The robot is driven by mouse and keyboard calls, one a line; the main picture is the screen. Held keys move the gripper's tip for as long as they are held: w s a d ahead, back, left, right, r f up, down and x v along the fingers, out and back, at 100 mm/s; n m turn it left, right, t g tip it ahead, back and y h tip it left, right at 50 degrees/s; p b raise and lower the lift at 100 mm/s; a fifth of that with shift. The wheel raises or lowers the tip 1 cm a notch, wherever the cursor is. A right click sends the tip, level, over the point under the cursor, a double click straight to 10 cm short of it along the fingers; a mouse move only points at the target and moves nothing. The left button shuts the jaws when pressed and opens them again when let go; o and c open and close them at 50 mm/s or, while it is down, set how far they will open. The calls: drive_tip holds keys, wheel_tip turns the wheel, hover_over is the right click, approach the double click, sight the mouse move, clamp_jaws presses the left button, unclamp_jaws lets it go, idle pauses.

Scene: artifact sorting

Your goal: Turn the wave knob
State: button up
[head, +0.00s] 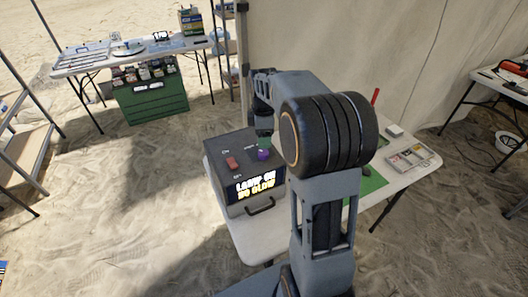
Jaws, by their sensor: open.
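A dark grey box device (219,153) stands on the white folding table (236,239). Its top carries a red switch (231,163) and a purple knob (264,155), which looks like the wave knob; the small labels are too small to read. Its front display (255,187) shows glowing text that seems to read "LAMP ON NO GLOW".
My arm hides the table's middle. A green mat (372,184), a tray of small items (408,157) and a white block (394,131) lie to the right. A second table (135,55) with a green drawer cabinet (152,98) stands back left. Sandy ground lies between.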

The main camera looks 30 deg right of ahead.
sight(264, 152)
wheel_tip(264, 152, down, 7)
drive_tip(key=shift+f, duration=0.15)
idle(0.4)
drive_tip(key=c, duration=0.9)
